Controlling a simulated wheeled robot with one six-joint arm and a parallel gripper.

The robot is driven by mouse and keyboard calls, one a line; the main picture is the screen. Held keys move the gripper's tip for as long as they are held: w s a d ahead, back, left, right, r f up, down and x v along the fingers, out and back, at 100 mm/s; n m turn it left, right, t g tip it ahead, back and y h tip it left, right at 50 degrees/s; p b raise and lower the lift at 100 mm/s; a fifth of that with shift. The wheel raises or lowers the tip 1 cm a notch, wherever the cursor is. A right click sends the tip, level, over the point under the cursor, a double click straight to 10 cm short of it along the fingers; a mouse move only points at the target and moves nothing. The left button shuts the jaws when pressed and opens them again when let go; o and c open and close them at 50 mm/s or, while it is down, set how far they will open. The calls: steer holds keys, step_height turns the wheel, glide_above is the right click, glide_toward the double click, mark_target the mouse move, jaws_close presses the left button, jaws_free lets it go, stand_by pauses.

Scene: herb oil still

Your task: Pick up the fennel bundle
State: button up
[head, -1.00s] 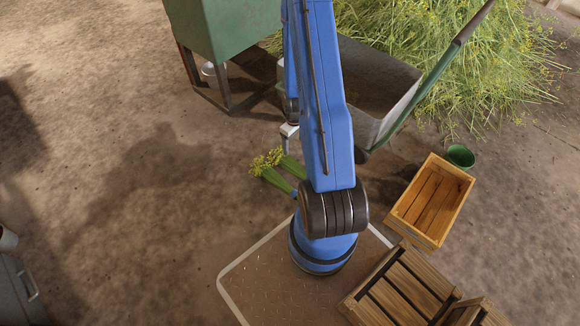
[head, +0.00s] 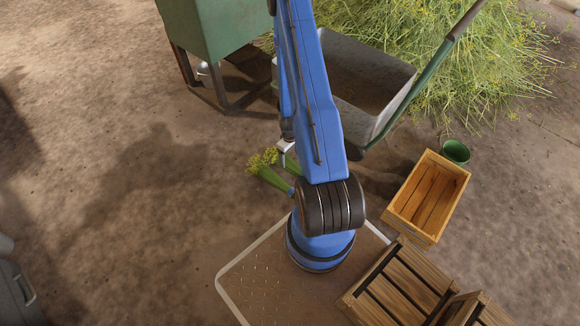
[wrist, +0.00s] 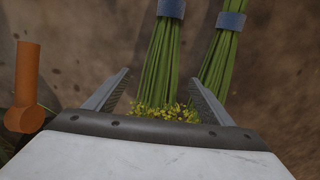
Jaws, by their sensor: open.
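Two fennel bundles lie on the dirt floor, with green stalks, yellow flower heads and blue-grey bands. In the head view one fennel bundle (head: 274,180) shows left of my arm; the other is mostly hidden behind my gripper and arm. My gripper (head: 286,148) is right at the flower-head end. In the wrist view my gripper (wrist: 159,76) is open, with its fingers on either side of one fennel bundle (wrist: 160,60). The second fennel bundle (wrist: 217,62) lies just right, passing behind the right finger. I cannot tell whether the fingers touch either bundle.
A grey wheelbarrow (head: 375,85) with a green handle stands beyond the bundles, before a large fennel heap (head: 450,60). A green metal stand (head: 215,45) is at the upper left. A wooden crate (head: 428,198) and green bucket (head: 455,152) are right. An orange object (wrist: 27,85) shows in the wrist view.

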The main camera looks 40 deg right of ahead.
mark_target(290, 162)
steer(key=shift+s+a+f, duration=0.15)
steer(key=shift+f, duration=2.6)
steer(key=c, duration=1.3)
